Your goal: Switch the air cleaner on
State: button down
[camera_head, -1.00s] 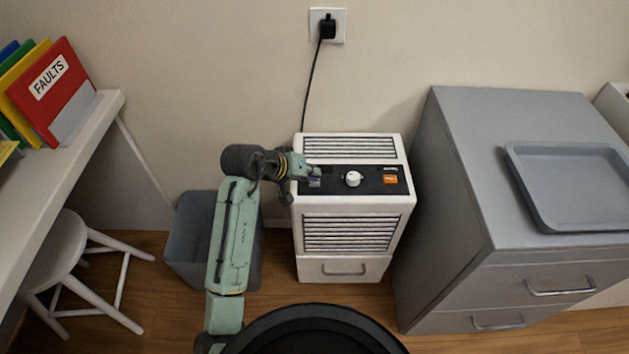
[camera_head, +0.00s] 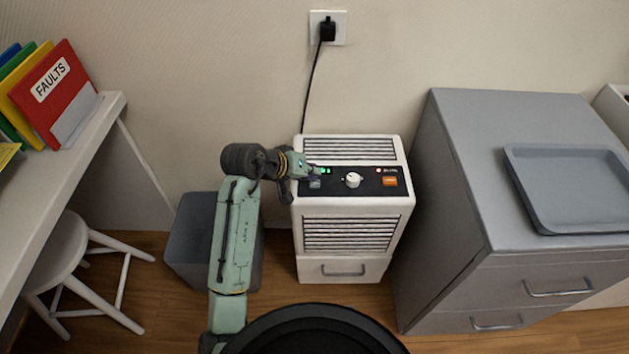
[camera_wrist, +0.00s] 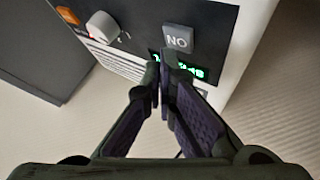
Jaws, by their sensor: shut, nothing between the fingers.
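The air cleaner (camera_head: 350,205) is a white box against the wall with a black top panel. The panel has a white knob (camera_head: 353,180), an orange button (camera_head: 390,181), a lit red light (camera_head: 378,170) and a lit green display (camera_head: 325,170). A grey button (camera_wrist: 178,39) reads "NO" in the wrist view, so it is seen upside down; it is a small grey patch (camera_head: 315,183) in the head view. My gripper (camera_wrist: 164,55) is shut and empty, its tips at the edge of the grey button, partly covering the display. I cannot tell whether they touch it.
A plug (camera_head: 327,28) sits in the wall socket, its cable running down behind the cleaner. A grey bin (camera_head: 185,245) stands left, behind my arm. A grey cabinet (camera_head: 460,220) with a tray (camera_head: 515,165) stands close on the right. A stool (camera_head: 60,255) is at far left.

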aim_at(312, 182)
jog(key=shift+r+p, duration=2.45)
jog(key=shift+r, duration=0.55)
